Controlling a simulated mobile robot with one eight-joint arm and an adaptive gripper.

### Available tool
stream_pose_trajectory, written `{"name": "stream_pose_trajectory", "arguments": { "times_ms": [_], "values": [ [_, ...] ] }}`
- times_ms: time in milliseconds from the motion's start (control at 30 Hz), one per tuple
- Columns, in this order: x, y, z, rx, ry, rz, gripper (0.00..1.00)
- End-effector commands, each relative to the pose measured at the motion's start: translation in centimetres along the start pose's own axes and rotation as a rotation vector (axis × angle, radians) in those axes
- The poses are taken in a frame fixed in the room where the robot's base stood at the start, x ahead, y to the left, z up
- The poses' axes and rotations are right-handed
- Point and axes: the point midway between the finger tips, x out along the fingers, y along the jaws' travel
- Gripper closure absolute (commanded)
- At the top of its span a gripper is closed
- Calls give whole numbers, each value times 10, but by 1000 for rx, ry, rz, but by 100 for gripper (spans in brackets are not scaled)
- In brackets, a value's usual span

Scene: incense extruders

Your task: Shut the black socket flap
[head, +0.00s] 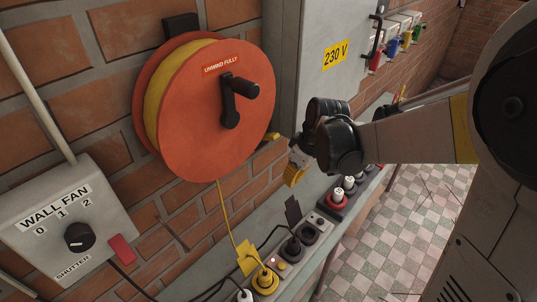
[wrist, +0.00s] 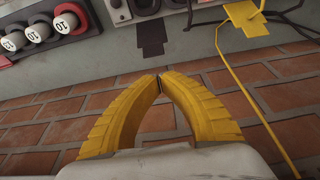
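The black socket flap (head: 293,212) stands open, raised at the wall side of the black socket (head: 292,248) on the grey socket strip. The open flap also shows in the wrist view (wrist: 152,40), just beyond my fingertips, with part of its socket at the top edge. My gripper (head: 292,178) has yellow ribbed fingers and hangs above the strip, a little up from the flap. In the wrist view its fingertips (wrist: 159,82) meet with nothing between them, apart from the flap.
A yellow flap (head: 247,258) stands open by the yellow socket (head: 265,281), which holds a plug and cable. Numbered fuses (wrist: 34,31) sit beside the sockets. An orange cable reel (head: 215,98) hangs on the brick wall. A grey 230 V cabinet (head: 318,78) stands behind my gripper.

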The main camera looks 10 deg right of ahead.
Motion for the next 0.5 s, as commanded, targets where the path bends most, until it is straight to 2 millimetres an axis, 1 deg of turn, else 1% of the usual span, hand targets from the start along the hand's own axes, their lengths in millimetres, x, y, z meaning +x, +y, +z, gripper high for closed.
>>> {"name": "stream_pose_trajectory", "arguments": {
  "times_ms": [167, 267, 500],
  "values": [
    [14, 2, -1, -16, -5, -11, 100],
    [29, 2, -1, -17, -4, -10, 100],
    [74, 2, 0, -15, -4, -9, 100]
  ]
}}
